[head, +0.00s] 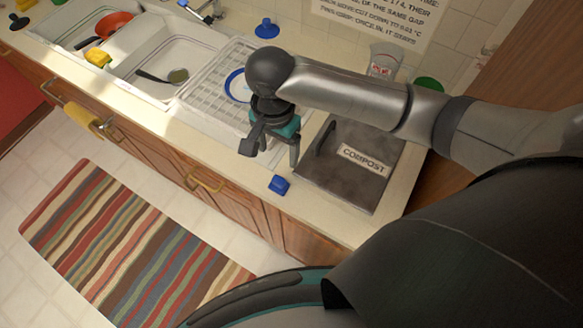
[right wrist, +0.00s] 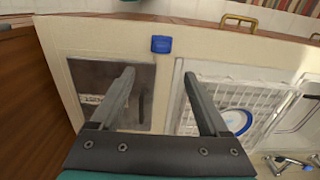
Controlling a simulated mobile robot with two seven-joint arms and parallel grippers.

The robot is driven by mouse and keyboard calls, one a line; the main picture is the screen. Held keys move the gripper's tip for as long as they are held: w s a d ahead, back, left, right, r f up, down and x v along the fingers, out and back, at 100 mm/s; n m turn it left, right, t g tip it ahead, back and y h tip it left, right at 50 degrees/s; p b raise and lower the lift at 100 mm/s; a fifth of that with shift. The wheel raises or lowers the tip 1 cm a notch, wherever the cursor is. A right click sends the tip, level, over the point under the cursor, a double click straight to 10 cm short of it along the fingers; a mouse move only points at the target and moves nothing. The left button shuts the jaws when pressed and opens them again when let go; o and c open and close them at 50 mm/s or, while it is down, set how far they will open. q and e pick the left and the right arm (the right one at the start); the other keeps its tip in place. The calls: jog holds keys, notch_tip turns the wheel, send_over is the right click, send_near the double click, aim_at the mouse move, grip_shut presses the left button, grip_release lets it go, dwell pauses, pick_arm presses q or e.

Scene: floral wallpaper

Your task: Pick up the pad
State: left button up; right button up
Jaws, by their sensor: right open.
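A small blue pad (head: 279,185) lies on the counter near its front edge, just left of the compost bin. In the right wrist view the pad (right wrist: 161,44) shows beyond the fingertips, roughly centred between them. My right gripper (head: 273,148) is above the counter, behind the pad in the head view, pointing down. Its two fingers are spread with nothing between them, as the right wrist view (right wrist: 159,76) also shows. The gripper and pad are apart. My left gripper is not in view.
A dark compost bin (head: 352,180) stands right of the pad. A white dish rack (head: 215,78) with a blue-rimmed plate (head: 238,86) is to the left, beside the sinks (head: 150,65). The counter around the pad is clear.

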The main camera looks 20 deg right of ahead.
send_over(279, 179)
notch_tip(279, 179, down, 8)
jog(key=shift+f+b, duration=0.1)
jog(key=shift+b, duration=0.3)
jog(key=shift+f, duration=0.8)
jog(key=shift+a+f+b, duration=0.1)
jog(key=shift+f+b, duration=0.2)
jog(key=shift+f, duration=2)
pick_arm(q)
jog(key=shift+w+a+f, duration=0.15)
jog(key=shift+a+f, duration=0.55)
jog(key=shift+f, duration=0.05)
pick_arm(e)
jog(key=c, duration=0.5)
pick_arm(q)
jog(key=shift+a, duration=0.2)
pick_arm(e)
grip_shut()
